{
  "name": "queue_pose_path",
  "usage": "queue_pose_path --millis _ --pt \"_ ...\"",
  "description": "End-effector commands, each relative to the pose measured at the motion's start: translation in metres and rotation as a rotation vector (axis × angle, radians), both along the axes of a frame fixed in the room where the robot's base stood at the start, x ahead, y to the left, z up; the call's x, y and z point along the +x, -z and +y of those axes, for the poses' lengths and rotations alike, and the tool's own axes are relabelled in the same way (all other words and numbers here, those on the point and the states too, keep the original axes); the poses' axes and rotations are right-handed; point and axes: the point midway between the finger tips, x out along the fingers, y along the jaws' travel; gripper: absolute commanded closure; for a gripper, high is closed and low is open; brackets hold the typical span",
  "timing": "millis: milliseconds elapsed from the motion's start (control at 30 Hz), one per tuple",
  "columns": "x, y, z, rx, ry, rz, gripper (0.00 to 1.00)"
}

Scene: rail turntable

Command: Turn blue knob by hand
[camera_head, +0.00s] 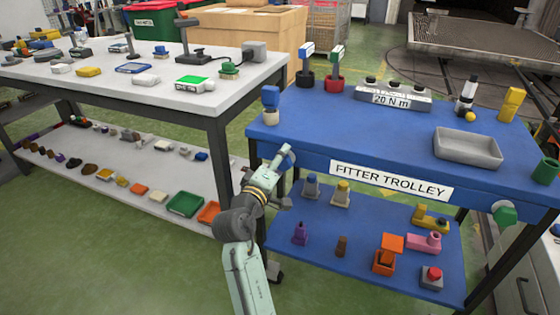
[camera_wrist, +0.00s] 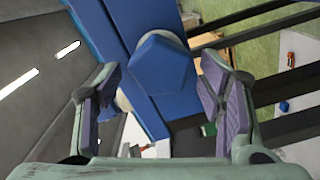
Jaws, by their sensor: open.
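In the wrist view the blue knob (camera_wrist: 163,64) is a faceted block, seen beyond and between the two fingers of my gripper (camera_wrist: 160,95). The gripper is open, with its purple pads apart on either side of the knob. No contact shows. A pale round part (camera_wrist: 123,101) shows partly behind the knob. In the head view my gripper (camera_head: 286,157) is at the left part of the front edge of the blue trolley (camera_head: 330,125). I cannot pick out the knob between the fingers there.
A blue block (camera_head: 270,97) on a pale base stands on the trolley's left corner. A grey tray (camera_head: 468,147) and a torque box (camera_head: 392,97) stand on its top. The lower shelf (camera_head: 340,250) holds several small parts. A white bench (camera_head: 225,92) is at left.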

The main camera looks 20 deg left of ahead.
Motion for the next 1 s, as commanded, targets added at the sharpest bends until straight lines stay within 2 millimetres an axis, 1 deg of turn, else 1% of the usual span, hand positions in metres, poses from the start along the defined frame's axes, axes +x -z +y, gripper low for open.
queue_pose_path --millis 167,300,400,500,600,700,967,1000 --pt "-0.030 0.000 0.001 0.001 -0.003 0.000 0.37" --pt "-0.062 0.001 0.002 0.001 -0.004 0.002 0.37" --pt "-0.082 0.001 0.003 0.000 -0.003 0.002 0.37" --pt "-0.097 0.001 0.004 0.000 -0.002 0.001 0.37" --pt "-0.108 0.000 0.004 0.000 0.000 0.001 0.37" --pt "-0.113 0.000 0.003 0.000 0.001 0.001 0.37" --pt "-0.115 0.000 0.003 0.000 0.002 0.001 0.37" --pt "-0.115 0.000 0.003 0.000 0.002 0.001 0.39"
